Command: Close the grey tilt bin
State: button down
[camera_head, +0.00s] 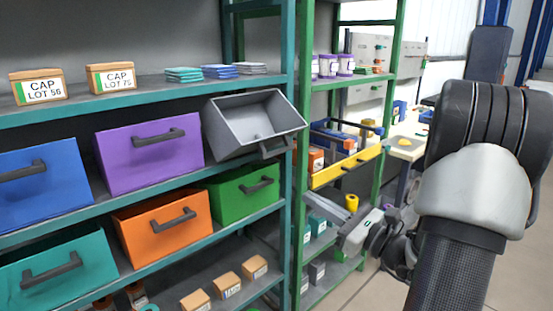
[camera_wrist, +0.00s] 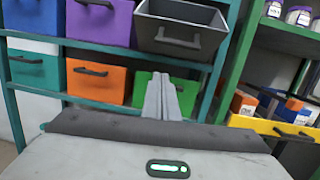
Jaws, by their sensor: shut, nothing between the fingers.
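The grey tilt bin (camera_head: 247,121) is tipped forward and open on the teal rack's middle shelf, to the right of the purple bin. Its empty inside and its front handle (camera_head: 276,148) show. The bin also shows at the top of the wrist view (camera_wrist: 182,32), with its handle (camera_wrist: 178,40) on the front face. My gripper (camera_wrist: 162,92) is shut and empty, with its fingers below the grey bin in that picture, in front of the green bin. In the head view my gripper (camera_head: 345,234) is at the right of the rack, apart from the grey bin.
Purple (camera_head: 150,152), blue (camera_head: 40,185), orange (camera_head: 163,226), teal (camera_head: 60,275) and green (camera_head: 244,193) bins sit closed around it. A green rack (camera_head: 301,130) with a yellow-fronted tray (camera_head: 345,168) stands at the right. Boxes lie on the shelf above.

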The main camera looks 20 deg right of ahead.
jog(key=w+a+r+m+t+h, duration=0.1)
jog(key=w+r, duration=0.4)
jog(key=w, duration=0.6)
jog(key=shift+w+a+r+b, duration=0.15)
jog(key=shift+a+r+b, duration=0.05)
jog(key=shift+b, duration=0.15)
jog(key=shift+r+g+h+p, duration=0.3)
jog(key=shift+r+p, duration=0.15)
jog(key=shift+p, duration=0.45)
